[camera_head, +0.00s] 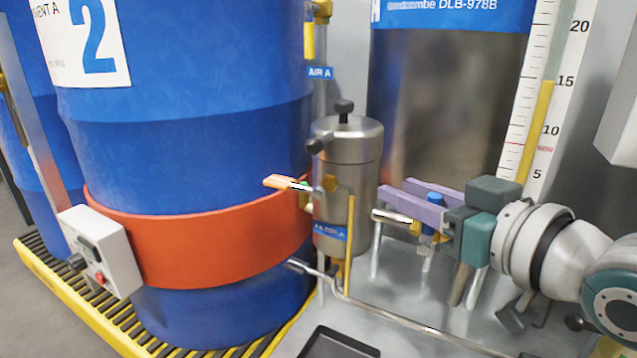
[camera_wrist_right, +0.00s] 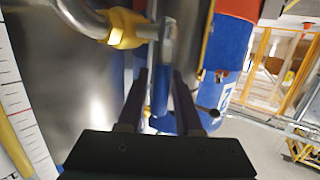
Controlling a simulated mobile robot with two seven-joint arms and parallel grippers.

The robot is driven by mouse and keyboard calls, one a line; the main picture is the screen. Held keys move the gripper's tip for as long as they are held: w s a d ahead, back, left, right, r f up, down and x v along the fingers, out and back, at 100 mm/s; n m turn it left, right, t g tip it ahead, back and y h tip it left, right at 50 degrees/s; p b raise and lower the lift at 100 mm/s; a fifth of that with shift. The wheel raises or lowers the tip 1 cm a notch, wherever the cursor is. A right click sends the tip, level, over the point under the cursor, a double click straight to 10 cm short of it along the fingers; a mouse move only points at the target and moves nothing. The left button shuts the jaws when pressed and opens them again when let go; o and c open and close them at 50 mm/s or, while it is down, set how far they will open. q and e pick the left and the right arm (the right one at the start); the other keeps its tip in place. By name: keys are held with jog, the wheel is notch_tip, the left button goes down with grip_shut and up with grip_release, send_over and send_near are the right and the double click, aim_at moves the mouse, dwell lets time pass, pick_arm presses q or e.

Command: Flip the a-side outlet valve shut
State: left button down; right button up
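A steel filter canister (camera_head: 345,185) stands mid-picture in the head view, with a blue label low on its front. An orange-handled valve (camera_head: 285,183) sticks out on its left. A blue-handled valve (camera_head: 433,200) is on its right, partly hidden by my right gripper. Which one is the a-side outlet valve I cannot read. My right gripper (camera_head: 394,187) points left towards the canister, its purple fingers apart. In the right wrist view the blue handle (camera_wrist_right: 161,92) shows between the fingers, with gaps visible; contact is unclear. My left gripper is not in view.
A blue drum (camera_head: 200,160) with a red band (camera_head: 215,245) and control box (camera_head: 100,250) stands left on a yellow-edged grating. A steel tank (camera_head: 440,100) and level scale (camera_head: 535,100) stand behind. A thin pipe (camera_head: 400,320) and black tray (camera_head: 338,343) lie low in front.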

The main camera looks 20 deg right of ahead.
jog(key=shift+o, duration=0.8)
jog(key=shift+s+r, duration=0.1)
jog(key=shift+s, duration=0.05)
jog(key=shift+s+r+p, duration=0.1)
jog(key=shift+s+p, duration=0.3)
jog(key=p+v, duration=0.3)
jog(key=v, duration=0.6)
